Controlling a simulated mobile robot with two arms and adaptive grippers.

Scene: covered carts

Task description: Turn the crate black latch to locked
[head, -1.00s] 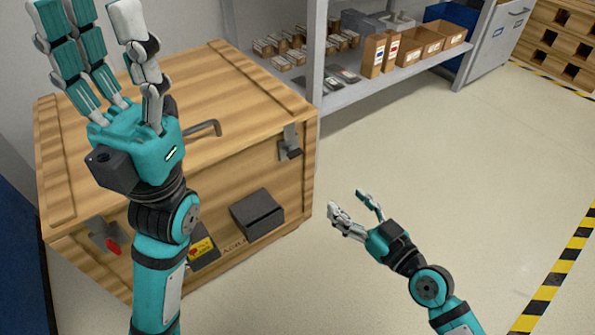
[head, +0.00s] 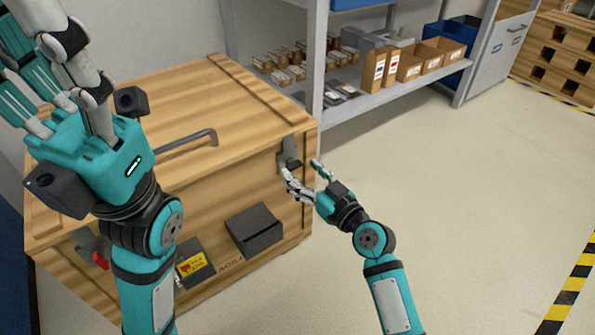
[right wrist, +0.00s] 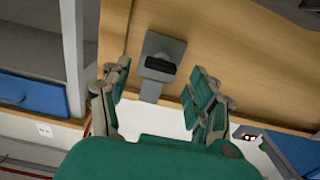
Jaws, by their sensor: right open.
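The black latch (head: 289,160) sits on a grey plate near the right end of the wooden crate's (head: 235,185) front, just below the lid edge. In the right wrist view the latch (right wrist: 160,65) shows as a dark bar lying across its grey plate, between and beyond my fingers. My right gripper (head: 301,168) is open, with its fingertips close to the latch; I cannot tell whether they touch it. My left gripper (head: 22,42) is raised over the crate's left part, open and empty, its fingers partly cut off by the picture edge.
A red-handled latch (head: 100,259) is on the crate's front left. A dark box (head: 255,229) juts from the front. A metal handle (head: 188,143) is on the closed lid. A shelf (head: 385,85) with small boxes stands behind. The floor at right is clear.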

